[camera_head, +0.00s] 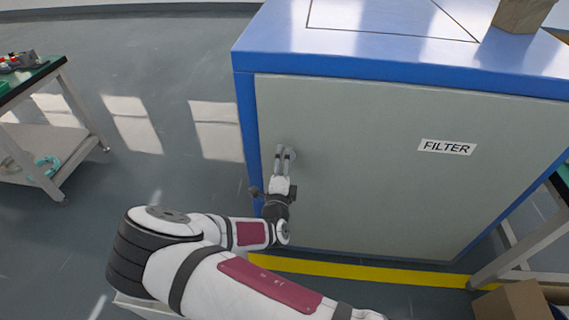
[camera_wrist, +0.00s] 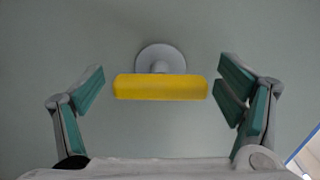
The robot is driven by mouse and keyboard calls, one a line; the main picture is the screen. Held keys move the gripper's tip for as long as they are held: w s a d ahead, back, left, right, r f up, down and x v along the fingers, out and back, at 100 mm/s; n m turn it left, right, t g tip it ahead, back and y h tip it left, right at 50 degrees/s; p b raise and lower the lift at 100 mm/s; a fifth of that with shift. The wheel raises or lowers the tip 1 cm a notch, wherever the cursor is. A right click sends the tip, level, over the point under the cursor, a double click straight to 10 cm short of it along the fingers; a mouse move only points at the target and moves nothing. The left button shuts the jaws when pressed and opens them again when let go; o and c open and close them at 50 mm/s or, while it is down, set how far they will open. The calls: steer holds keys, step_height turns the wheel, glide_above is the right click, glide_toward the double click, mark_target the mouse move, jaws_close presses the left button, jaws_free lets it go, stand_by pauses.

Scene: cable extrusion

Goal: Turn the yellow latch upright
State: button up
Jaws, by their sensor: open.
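The yellow latch (camera_wrist: 160,87) shows in the wrist view as a horizontal bar on a round grey mount, fixed to the pale cabinet door. My gripper (camera_wrist: 161,88) is open, with one teal-padded finger on each side of the latch. Both fingers look apart from the bar's ends. In the head view my gripper (camera_head: 285,153) is at the left part of the door (camera_head: 370,190), and it hides the latch there.
The blue-framed cabinet (camera_head: 400,66) carries a FILTER label (camera_head: 447,147) on its door. A workbench (camera_head: 50,130) stands at left, and a cardboard box (camera_head: 512,301) lies at lower right. The floor left of the cabinet is clear.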

steer(key=s, duration=1.2)
steer(key=shift+a, duration=0.2)
steer(key=shift+w, duration=0.1)
steer(key=s+d+r+m+g+h+p, duration=0.1)
steer(key=s+d+r+m+g+h, duration=0.1)
steer(key=d+r+m+g+h, duration=1.35)
steer(key=s+d+r+m+g+y+p, duration=0.1)
steer(key=s+d+r+m+y, duration=0.8)
steer(key=m, duration=1.2)
steer(key=s+d+r+m+t+y+p, duration=0.1)
steer(key=s+r+m+t+y+p, duration=0.1)
steer(key=s+r+m+y, duration=0.5)
steer(key=s+r+m, duration=0.6)
steer(key=s+m, duration=0.3)
steer(key=m, duration=0.1)
steer(key=shift+r+t, duration=0.3)
steer(key=shift+t, duration=0.05)
